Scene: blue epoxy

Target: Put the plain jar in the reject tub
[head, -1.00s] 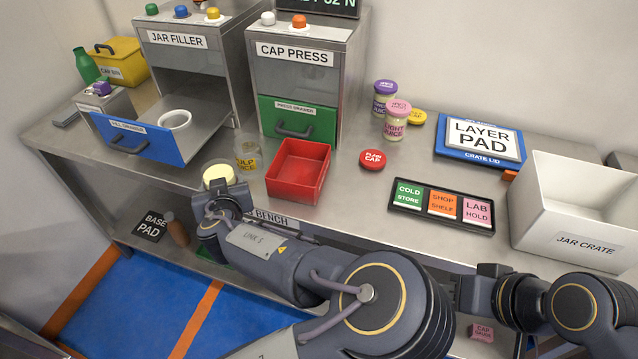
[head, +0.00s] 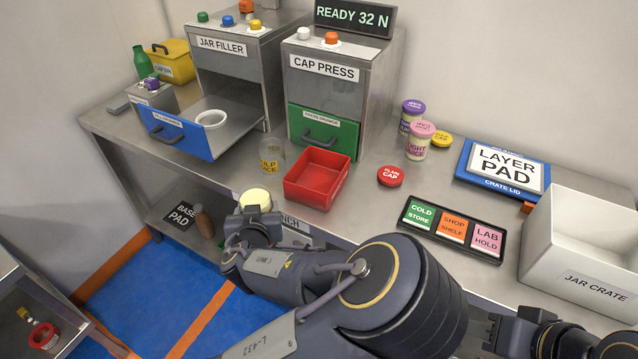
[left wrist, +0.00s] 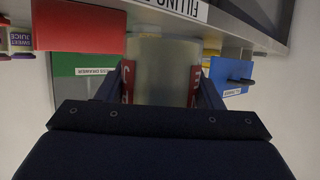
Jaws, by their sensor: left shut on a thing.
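My left gripper (head: 256,212) is shut on a jar with a pale cream top (head: 255,198), in front of the bench's front edge. In the left wrist view the jar's pale, translucent body (left wrist: 165,70) stands between the red-padded fingers; no label shows on this side. A red round tub (head: 43,335) with a white label sits at the lower left on a separate grey stand; its label is too small to read. My right gripper (head: 492,333) is at the lower right, and its fingers are not clear.
On the bench stand an open red box (head: 317,178), a clear pulp juice jar (head: 271,156), a red plain cap (head: 390,176) and a white jar crate (head: 580,260). The blue filler drawer (head: 175,135) is pulled out. Blue floor lies between bench and stand.

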